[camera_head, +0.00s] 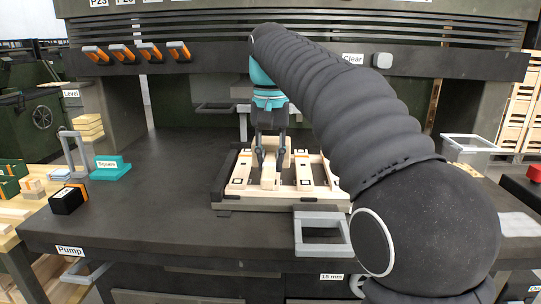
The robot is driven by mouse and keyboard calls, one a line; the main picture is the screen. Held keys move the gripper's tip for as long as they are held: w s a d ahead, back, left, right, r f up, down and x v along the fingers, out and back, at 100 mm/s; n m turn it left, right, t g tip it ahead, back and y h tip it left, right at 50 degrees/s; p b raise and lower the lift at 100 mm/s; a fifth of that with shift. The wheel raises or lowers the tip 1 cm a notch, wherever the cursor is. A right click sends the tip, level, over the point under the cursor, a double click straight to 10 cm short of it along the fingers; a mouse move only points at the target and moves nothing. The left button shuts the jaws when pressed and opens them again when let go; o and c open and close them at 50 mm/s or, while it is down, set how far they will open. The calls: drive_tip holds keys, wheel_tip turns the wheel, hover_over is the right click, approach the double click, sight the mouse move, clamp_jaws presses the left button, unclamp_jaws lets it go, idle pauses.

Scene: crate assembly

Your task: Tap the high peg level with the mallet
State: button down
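My gripper (270,158) points down over the middle of the crate work, its two dark fingers spread on either side of a pale wooden piece (268,178). This piece stands up in front of the fingers; I cannot tell whether it is the mallet or part of the crate, or whether the fingers touch it. The pale wooden crate frame (238,186) lies in a dark fixture (219,189) on the bench, with small dark-marked squares on its slats. The high peg cannot be made out at this size. My arm hides the crate's right side.
The dark bench (150,215) is clear left of the fixture. A grey handle (322,234) is at the front.

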idle(0.4)
drive_tip(key=shift+s+r+p, duration=0.2)
drive_tip(key=shift+r+p, duration=0.7)
drive_tip(key=shift+p, duration=0.15)
drive_tip(key=shift+f, duration=0.1)
wheel_tip(320, 180, down, 7)
drive_tip(key=b, duration=0.4)
drive_tip(key=shift+b, duration=0.4)
wheel_tip(320, 180, up, 6)
drive_tip(key=p, duration=0.5)
drive_tip(key=shift+f, duration=0.25)
